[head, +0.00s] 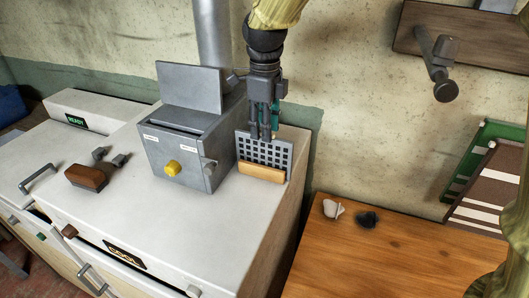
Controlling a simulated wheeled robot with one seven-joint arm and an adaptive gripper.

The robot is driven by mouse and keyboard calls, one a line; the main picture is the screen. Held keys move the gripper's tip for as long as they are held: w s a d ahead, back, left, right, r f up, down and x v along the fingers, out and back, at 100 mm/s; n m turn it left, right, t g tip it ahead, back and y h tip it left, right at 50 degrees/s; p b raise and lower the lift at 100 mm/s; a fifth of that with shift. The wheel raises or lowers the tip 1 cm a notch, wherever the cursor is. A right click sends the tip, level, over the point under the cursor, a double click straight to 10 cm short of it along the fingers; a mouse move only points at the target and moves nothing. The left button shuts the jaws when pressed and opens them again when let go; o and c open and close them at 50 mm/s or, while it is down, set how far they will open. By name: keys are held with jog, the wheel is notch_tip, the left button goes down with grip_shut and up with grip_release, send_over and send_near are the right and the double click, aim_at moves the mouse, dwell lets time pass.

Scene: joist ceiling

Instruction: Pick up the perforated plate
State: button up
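The perforated plate (280,157) is a grey plate with rows of dark square holes and a pale wooden bar along its lower edge. It stands upright, leaning slightly, on the right end of the white counter, beside a grey metal box. My gripper (264,137) points down at the plate's upper edge. Its dark fingers overlap the top rows of holes. The fingers look close together, and I cannot tell whether they grip the plate or are only beside it. The far side of the plate is hidden.
The grey metal box (185,157) with a yellow knob stands close left of the plate, under a grey pipe (212,38). A brown block (87,177) lies on the counter's left. A lower wooden table (400,258) at right holds two small objects. The counter's front is clear.

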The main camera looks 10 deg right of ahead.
aim_at(264, 144)
jog(key=shift+s+f, duration=0.2)
jog(key=shift+f, duration=0.05)
jog(key=shift+s+a+f+p, duration=0.1)
jog(key=shift+f+p, duration=0.45)
jog(key=shift+f, duration=0.65)
jog(key=shift+s+a+f+p, duration=0.1)
jog(key=shift+f+p, duration=0.45)
jog(key=shift+f, duration=0.65)
jog(key=shift+c, duration=0.2)
grip_shut()
